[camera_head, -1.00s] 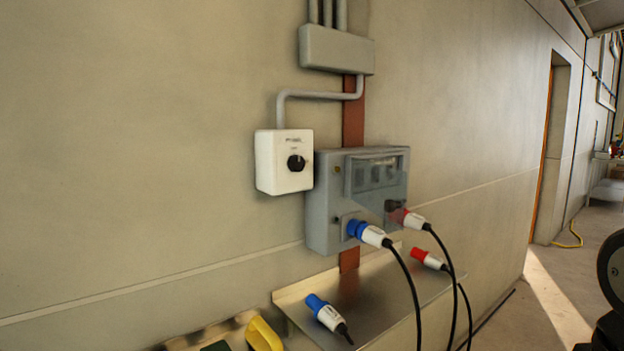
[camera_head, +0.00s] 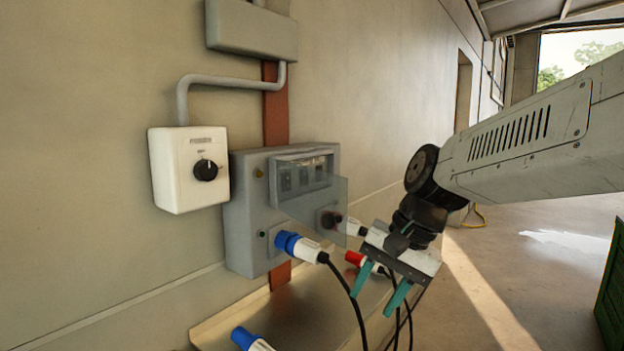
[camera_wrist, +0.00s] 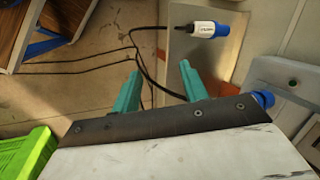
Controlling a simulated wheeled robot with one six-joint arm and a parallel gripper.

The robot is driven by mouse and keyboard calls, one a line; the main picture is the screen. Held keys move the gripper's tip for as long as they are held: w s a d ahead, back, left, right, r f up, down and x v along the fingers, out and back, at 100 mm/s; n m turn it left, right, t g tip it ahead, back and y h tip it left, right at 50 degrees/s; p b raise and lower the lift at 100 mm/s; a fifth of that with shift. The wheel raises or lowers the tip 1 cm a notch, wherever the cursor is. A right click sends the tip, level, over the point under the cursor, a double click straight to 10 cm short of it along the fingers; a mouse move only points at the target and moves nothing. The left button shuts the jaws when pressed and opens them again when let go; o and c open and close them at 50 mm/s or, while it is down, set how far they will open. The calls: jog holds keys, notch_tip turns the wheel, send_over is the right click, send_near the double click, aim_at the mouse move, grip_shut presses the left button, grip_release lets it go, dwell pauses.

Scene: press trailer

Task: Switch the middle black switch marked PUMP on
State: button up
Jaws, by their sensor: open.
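A grey switch box (camera_head: 240,215) hangs on the wall. A row of dark switches sits in a window at its top. The middle switch (camera_head: 305,176) is small and dim, and neither its PUMP label nor its position can be read. A see-through panel (camera_head: 318,205) shows in front of and below the switches; how far it stands off the box is unclear. My gripper (camera_head: 372,302) is open and empty, right of and below the box, with its teal fingers pointing down. In the wrist view, the open fingers (camera_wrist: 160,70) are above the shelf edge and floor, with the box (camera_wrist: 285,75) at the right.
A white box with a black knob (camera_head: 206,170) is left of the switch box. A blue plug (camera_head: 297,246) with a cable sticks out of the box. Loose plugs (camera_head: 250,340) lie near a metal shelf (camera_head: 305,310) below. A green crate (camera_wrist: 25,155) stands on the floor.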

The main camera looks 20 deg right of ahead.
jog(key=w+d+r+m+t+y, duration=0.1)
jog(key=w+r+m+t, duration=0.2)
jog(key=w+r+m, duration=0.35)
jog(key=w+d+r+m+t+y, duration=0.1)
jog(key=w+r+m+t+y, duration=0.15)
jog(key=w+m, duration=0.75)
jog(key=w+d+r+m+t, duration=0.25)
jog(key=w+r+m, duration=0.3)
jog(key=w, duration=0.55)
jog(key=a+r+x, duration=0.1)
jog(key=x, duration=0.6)
jog(key=shift+w+n+t, duration=0.3)
jog(key=shift+t, duration=0.1)
jog(key=shift+a+f, duration=0.1)
jog(key=shift+a, duration=0.05)
